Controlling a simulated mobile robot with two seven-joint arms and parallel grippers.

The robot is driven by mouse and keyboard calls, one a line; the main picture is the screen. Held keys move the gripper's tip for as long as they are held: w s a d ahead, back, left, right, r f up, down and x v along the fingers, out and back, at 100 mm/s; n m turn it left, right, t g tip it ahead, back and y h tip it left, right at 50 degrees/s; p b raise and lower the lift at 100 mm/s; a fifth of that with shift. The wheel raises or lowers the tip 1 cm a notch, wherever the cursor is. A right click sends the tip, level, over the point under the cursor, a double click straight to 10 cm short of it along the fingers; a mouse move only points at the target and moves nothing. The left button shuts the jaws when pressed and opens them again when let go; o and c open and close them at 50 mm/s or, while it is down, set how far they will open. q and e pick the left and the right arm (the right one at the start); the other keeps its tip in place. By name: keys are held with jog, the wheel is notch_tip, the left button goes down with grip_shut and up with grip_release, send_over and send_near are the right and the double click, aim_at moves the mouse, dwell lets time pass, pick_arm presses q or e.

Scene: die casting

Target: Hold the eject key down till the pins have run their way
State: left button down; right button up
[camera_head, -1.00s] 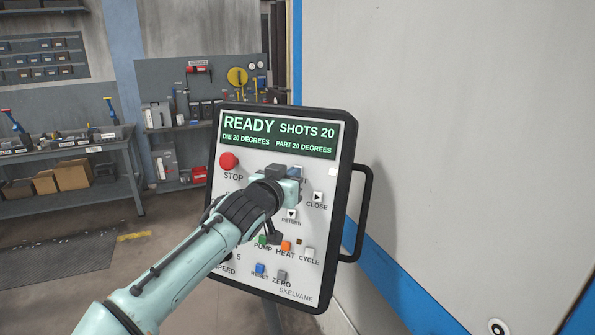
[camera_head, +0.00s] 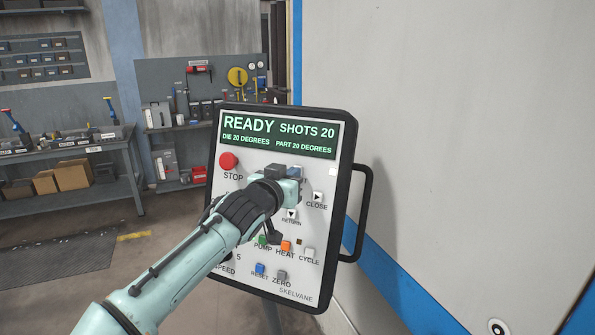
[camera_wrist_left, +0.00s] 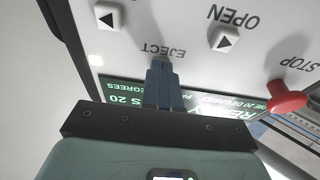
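The control panel (camera_head: 325,225) stands in front of me, its display (camera_head: 278,138) reading READY, SHOTS 20, die and part 20 degrees. My left gripper (camera_head: 293,173) is at the panel's upper middle, below the display. In the left wrist view the blue fingers (camera_wrist_left: 161,82) are together, tips at the upside-down EJECT label (camera_wrist_left: 163,51). The eject key is hidden behind the fingertips, so I cannot tell how far down it is. No ejector pins are in view. My right gripper is out of view.
The red STOP button (camera_head: 229,160) is left of the gripper. The CLOSE key (camera_head: 317,197) and RETURN key (camera_head: 291,214) are close by. The OPEN key (camera_wrist_left: 224,38) shows beside the fingers. A grey machine wall (camera_head: 450,130) stands right; a workbench (camera_head: 65,150) stands at the back left.

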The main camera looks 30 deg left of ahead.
pick_arm(q)
jog(key=s+r, duration=0.2)
jog(key=s, duration=0.5)
jog(key=shift+s+d+r+b, duration=0.25)
jog(key=shift+r+b, duration=0.1)
jog(key=shift+b, duration=0.1)
jog(key=shift+w, duration=0.1)
dwell(0.3)
